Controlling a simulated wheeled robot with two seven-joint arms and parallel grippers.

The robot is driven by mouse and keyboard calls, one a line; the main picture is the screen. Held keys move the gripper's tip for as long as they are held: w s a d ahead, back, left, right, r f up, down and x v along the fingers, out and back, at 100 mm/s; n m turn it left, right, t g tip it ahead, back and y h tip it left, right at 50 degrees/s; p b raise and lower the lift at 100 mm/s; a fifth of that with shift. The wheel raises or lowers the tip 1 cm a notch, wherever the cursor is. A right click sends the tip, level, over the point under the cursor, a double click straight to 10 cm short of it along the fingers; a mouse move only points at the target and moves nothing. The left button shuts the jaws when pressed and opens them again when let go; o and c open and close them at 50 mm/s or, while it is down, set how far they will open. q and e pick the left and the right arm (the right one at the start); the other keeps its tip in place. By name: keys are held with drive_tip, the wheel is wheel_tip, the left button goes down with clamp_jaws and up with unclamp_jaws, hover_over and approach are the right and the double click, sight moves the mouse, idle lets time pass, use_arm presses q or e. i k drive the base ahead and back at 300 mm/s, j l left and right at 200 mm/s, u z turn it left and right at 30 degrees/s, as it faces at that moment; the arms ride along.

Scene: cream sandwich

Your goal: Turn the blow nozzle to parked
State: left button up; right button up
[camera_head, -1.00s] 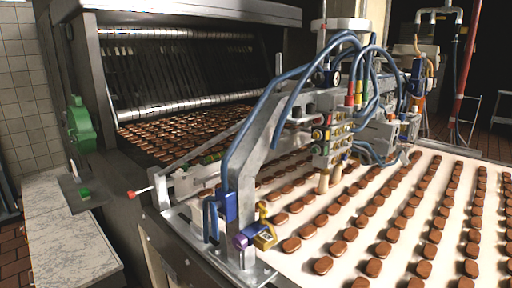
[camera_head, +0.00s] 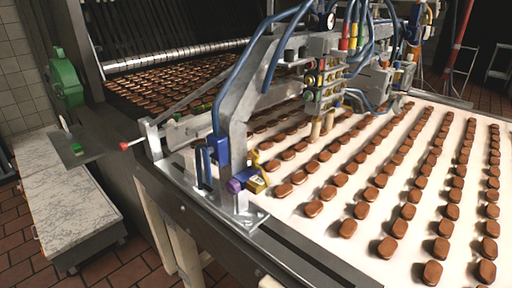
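A machine head on a grey frame (camera_head: 232,130) stands over a white belt (camera_head: 330,245) carrying rows of brown biscuits. Two pale nozzles (camera_head: 321,126) hang from the head, just above the belt. A red-tipped lever (camera_head: 126,145) sticks out to the left. I cannot tell for sure which part is the blow nozzle, or its setting. Neither of my grippers is in view.
A marble-topped cabinet (camera_head: 75,205) stands at the left. A green machine part (camera_head: 66,80) and a small plate with a green button (camera_head: 77,149) are above it. Blue hoses (camera_head: 262,45) run over the frame. Tiled floor (camera_head: 125,272) is free at the lower left.

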sight(255, 165)
drive_tip(key=k+l+u, duration=0.25)
drive_tip(key=u, duration=0.2)
drive_tip(key=k+l+u, duration=0.2)
drive_tip(key=k+u, duration=0.2)
drive_tip(key=i, duration=0.05)
